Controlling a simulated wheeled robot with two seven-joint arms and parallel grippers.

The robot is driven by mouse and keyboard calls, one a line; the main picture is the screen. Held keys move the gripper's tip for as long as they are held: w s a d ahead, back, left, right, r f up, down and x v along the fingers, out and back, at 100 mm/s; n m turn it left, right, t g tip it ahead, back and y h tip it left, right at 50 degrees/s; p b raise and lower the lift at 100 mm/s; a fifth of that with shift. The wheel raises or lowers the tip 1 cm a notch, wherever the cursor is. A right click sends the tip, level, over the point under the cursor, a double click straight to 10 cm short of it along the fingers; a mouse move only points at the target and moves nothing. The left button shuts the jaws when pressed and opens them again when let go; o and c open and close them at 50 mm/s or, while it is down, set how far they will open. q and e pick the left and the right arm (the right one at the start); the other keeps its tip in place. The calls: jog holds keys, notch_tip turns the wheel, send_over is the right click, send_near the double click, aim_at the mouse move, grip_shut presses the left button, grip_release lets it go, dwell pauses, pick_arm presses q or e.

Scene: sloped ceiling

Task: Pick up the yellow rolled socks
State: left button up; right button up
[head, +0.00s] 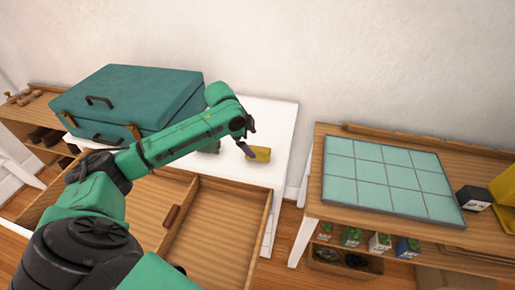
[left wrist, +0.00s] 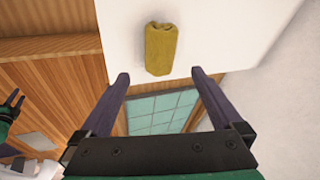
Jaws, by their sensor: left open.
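The yellow rolled socks (head: 257,154) lie on the white top of a dresser (head: 281,116), just right of my left gripper (head: 246,140) in the head view. In the left wrist view the socks (left wrist: 160,48) are a mustard-yellow roll on the white surface. They lie ahead of the two dark fingertips of my left gripper (left wrist: 160,77), roughly centred between them and apart from them. The left gripper is open and empty. My right gripper is not seen in the head view; a dark gripper shape at the left edge of the left wrist view is cut off and unclear.
A teal suitcase (head: 125,97) stands left of the socks on the dresser. An open wooden drawer (head: 222,222) juts out below. A wooden table (head: 318,209) with a teal tiled mat (head: 385,180) stands to the right, across a gap. The wall rises behind.

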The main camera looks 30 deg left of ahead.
aim_at(256, 150)
pick_arm(q)
jog(key=x, duration=0.3)
jog(key=shift+w+a+f, duration=0.1)
jog(key=shift+w+a, duration=0.15)
jog(key=x, duration=0.1)
jog(key=p+x, duration=0.1)
jog(key=x, duration=0.1)
jog(key=p+x, duration=0.1)
jog(key=shift+a+f, duration=0.2)
jog(key=shift+f, duration=0.15)
jog(key=shift+w+d+f, duration=0.1)
jog(key=shift+d+f, duration=0.1)
jog(key=shift+f, duration=0.05)
jog(key=shift+d, duration=0.15)
jog(key=c, duration=1.1)
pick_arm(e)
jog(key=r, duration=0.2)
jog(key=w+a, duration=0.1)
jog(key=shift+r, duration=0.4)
